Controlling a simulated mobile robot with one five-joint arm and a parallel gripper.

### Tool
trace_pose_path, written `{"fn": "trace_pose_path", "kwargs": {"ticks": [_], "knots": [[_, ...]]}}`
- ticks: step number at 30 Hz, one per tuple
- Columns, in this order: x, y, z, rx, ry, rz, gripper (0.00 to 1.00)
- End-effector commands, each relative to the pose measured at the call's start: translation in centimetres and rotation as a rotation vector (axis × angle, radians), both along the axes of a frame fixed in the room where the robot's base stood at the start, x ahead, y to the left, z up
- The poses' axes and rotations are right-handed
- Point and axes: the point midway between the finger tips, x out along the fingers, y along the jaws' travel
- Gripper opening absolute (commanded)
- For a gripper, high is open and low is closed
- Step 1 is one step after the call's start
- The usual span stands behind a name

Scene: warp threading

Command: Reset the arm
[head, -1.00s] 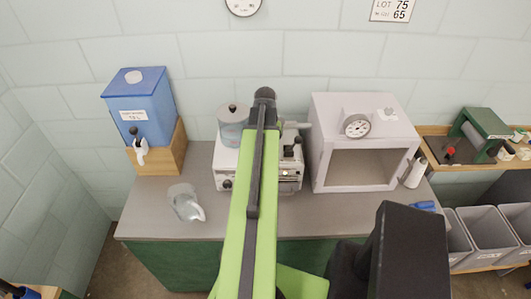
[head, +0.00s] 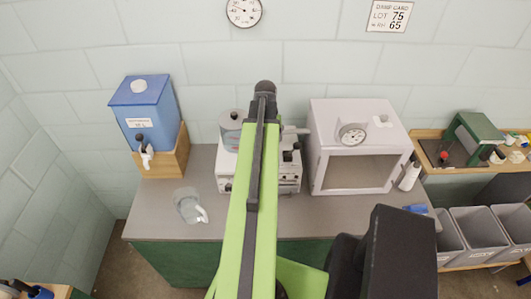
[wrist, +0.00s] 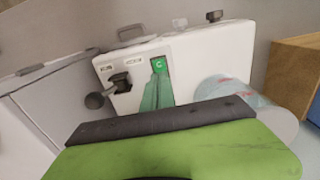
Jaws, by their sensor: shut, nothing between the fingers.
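My green arm (head: 249,205) with its black strip reaches forward from the bottom of the head view. It hides part of a white benchtop machine (head: 289,175) behind it. A black block of my own body shows at the lower right. My gripper's fingertips cannot be made out in either view. In the wrist view, a green part of mine with a dark grey bar fills the bottom. Beyond it are the machine's white panel (wrist: 210,68), with a black knob and a green label, and a rounded clear vessel (wrist: 235,92).
A grey bench (head: 160,220) carries a clear jug (head: 187,207), a blue tank (head: 142,107) on a wooden stand, and a white open-fronted cabinet (head: 360,115) with a dial. Grey bins (head: 475,235) stand at the right. The bench's front left is mostly clear.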

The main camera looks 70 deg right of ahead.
Motion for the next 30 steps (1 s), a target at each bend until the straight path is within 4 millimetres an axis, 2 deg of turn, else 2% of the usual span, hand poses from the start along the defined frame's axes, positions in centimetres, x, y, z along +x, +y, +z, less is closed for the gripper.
{"fn": "trace_pose_path", "kwargs": {"ticks": [14, 17, 20, 21, 23, 24, 26, 27, 29, 30], "knots": [[0.0, 0.0, 0.1, 0.000, 0.000, 0.000, 0.00], [1.8, 0.6, -0.4, 0.000, 0.000, 0.032, 0.00], [7.2, 2.7, -1.9, 0.000, -0.001, 0.131, 0.00], [10.1, 4.2, -2.6, 0.000, -0.001, 0.186, 0.00], [14.6, 7.0, -3.7, 0.000, 0.000, 0.276, 0.00], [17.5, 9.2, -4.4, 0.000, 0.000, 0.336, 0.00], [21.4, 12.7, -5.3, 0.000, 0.000, 0.426, 0.00], [23.8, 15.2, -6.0, 0.000, 0.000, 0.486, 0.00], [27.0, 19.3, -7.0, 0.000, 0.000, 0.575, 0.00], [29.0, 22.2, -7.6, 0.000, 0.000, 0.635, 0.00]]}}
